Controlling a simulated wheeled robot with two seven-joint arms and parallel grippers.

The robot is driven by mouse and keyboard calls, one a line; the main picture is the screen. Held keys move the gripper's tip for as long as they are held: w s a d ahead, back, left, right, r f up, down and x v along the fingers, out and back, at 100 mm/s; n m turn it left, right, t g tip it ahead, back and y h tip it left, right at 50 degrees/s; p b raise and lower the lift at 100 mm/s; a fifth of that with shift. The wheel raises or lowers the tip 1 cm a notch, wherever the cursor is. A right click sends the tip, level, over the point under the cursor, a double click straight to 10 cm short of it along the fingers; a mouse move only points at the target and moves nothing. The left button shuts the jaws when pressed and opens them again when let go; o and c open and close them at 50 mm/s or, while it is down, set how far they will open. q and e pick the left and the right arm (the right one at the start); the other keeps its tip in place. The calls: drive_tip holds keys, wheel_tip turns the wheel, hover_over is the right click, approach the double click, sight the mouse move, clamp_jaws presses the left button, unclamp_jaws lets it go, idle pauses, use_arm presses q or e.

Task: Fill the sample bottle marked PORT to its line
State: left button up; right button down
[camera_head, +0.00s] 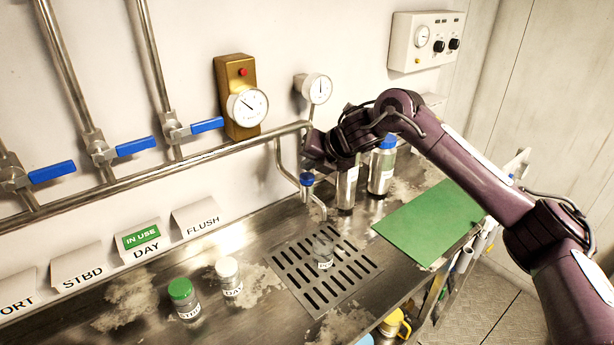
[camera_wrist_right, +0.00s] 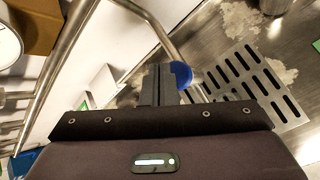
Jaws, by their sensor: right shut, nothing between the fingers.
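A small clear bottle (camera_head: 323,250) stands upright on the slotted drain grate (camera_head: 345,285), with no cap visible; its label is too small to read surely, and its water level cannot be told. The thin spout pipe (camera_head: 316,203) comes down beside the grate. A blue knob (camera_head: 307,179) shows at the spout just below my right gripper (camera_head: 308,163). In the right wrist view the shut, empty fingers (camera_wrist_right: 160,85) are right beside the blue knob (camera_wrist_right: 181,74); contact cannot be told. My left gripper is not in view.
Green-capped (camera_head: 184,298) and white-capped (camera_head: 229,276) bottles stand left of the grate. Two metal bottles (camera_head: 381,170) stand behind, near a green mat (camera_head: 430,222). Blue-handled valves (camera_head: 136,146) line the wall pipes. A green IN USE tag (camera_head: 141,237) sits on the DAY sign.

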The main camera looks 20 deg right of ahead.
sight(307, 178)
drive_tip(key=shift+f, duration=0.1)
idle(0.4)
drive_tip(key=shift+f, duration=0.35)
drive_tip(key=shift+f+b, duration=0.55)
drive_tip(key=shift+f, duration=0.05)
idle(1.6)
